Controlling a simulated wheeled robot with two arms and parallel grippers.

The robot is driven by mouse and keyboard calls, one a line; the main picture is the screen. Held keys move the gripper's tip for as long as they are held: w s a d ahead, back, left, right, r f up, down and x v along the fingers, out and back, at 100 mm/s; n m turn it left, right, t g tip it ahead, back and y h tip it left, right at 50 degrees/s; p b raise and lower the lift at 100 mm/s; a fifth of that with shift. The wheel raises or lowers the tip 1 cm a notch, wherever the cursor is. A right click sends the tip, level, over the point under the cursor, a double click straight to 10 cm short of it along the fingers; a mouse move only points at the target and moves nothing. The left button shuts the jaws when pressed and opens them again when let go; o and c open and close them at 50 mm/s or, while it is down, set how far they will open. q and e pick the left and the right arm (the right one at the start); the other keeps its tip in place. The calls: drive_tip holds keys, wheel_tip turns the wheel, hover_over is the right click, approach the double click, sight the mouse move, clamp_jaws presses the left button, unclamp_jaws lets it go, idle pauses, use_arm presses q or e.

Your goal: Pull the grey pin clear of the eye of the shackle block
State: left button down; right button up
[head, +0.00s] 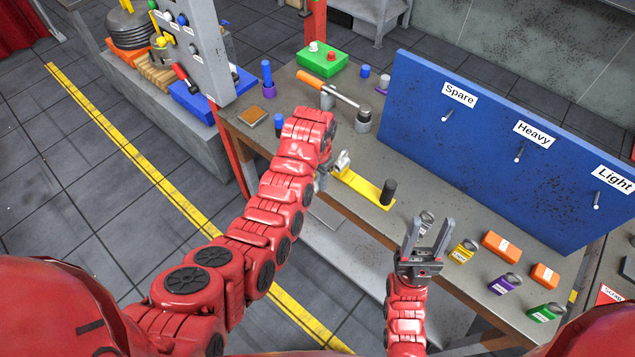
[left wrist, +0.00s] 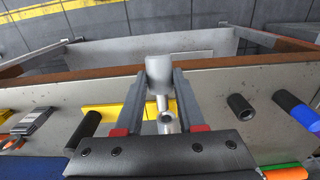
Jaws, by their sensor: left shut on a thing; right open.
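My left gripper (head: 325,172) is shut at the near edge of the workbench. In the left wrist view, its two fingers (left wrist: 160,82) close on the thick, light grey head of the grey pin (left wrist: 160,68). A thinner grey part runs from the head toward a small round hollow end between the fingers. Grey metal (head: 342,160) also shows beside the gripper in the head view. The yellow bar (head: 362,186), with a black upright cylinder (head: 388,192), lies beside it. The shackle block's eye is largely hidden; I cannot tell how deep the pin sits. My right gripper (head: 428,234) is open and empty.
A blue board (head: 480,150) labelled Spare, Heavy and Light stands along the back of the bench. Several cans and orange blocks (head: 500,244) sit at the right. An orange-handled tool (head: 325,85) and a green button box (head: 322,62) are behind my left gripper.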

use_arm(q)
drive_tip(key=shift+r, duration=2.45)
